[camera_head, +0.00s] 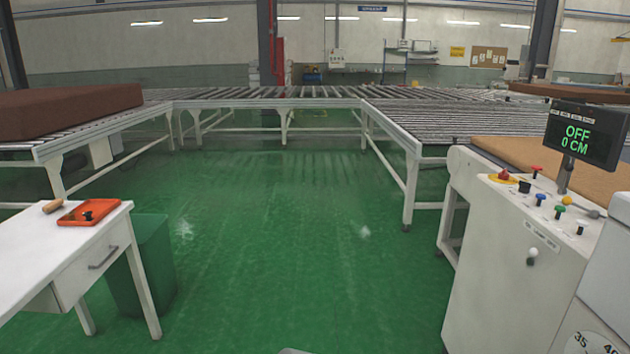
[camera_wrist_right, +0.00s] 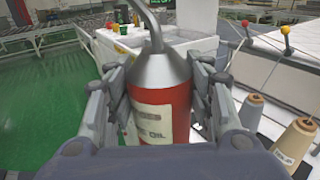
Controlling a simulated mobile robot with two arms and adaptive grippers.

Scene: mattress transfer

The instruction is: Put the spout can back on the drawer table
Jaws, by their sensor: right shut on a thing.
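The spout can (camera_wrist_right: 165,100) is in the right wrist view, a red can with a grey cone top, a bent grey spout and a pale label reading "OIL". My right gripper (camera_wrist_right: 162,82) is shut on its body, one finger on each side. The can is about upright in this view, and its lower part is hidden behind the gripper. The drawer table (camera_head: 45,250) is white, with a handled drawer, at the left of the head view. The can and my right gripper are not in the head view. My left gripper is in neither view.
An orange tray (camera_head: 88,212) and a wooden-handled object (camera_head: 52,206) lie on the drawer table. A green bin (camera_head: 153,262) stands beside it. A control console (camera_head: 520,240) is on the right. Thread cones (camera_wrist_right: 298,142) are near the gripper. Green floor lies open between.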

